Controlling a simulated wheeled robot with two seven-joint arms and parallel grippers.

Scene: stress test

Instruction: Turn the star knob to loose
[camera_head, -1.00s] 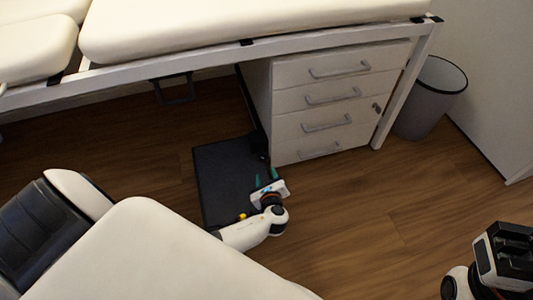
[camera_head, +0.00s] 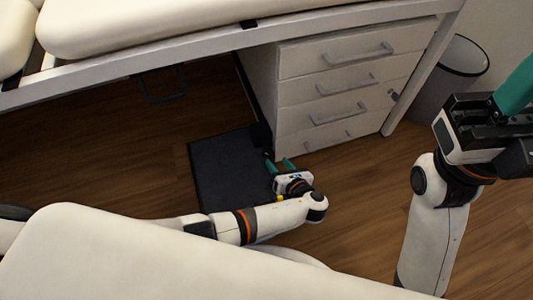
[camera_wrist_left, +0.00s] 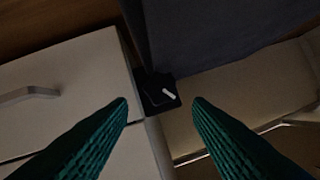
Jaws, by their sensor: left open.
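A small black fitting (camera_head: 261,135) sits at the left edge of the drawer cabinet, low down. In the left wrist view it shows as a black block (camera_wrist_left: 154,84) with a short pale bar (camera_wrist_left: 169,94) on it. I cannot tell whether this is the star knob; no star shape is clear. My left gripper (camera_head: 279,164) is open, its teal fingertips close below the fitting. In the left wrist view the open fingers (camera_wrist_left: 160,104) frame the block, with nothing between them. My right gripper (camera_head: 517,88) is raised at the right edge, partly cut off.
A white drawer cabinet (camera_head: 298,99) with grey handles stands beneath a cream padded bench (camera_head: 150,20). A dark flat panel (camera_head: 222,178) lies left of my left gripper. A grey bin (camera_head: 452,75) stands right of the cabinet. The wooden floor (camera_head: 365,190) in front is clear.

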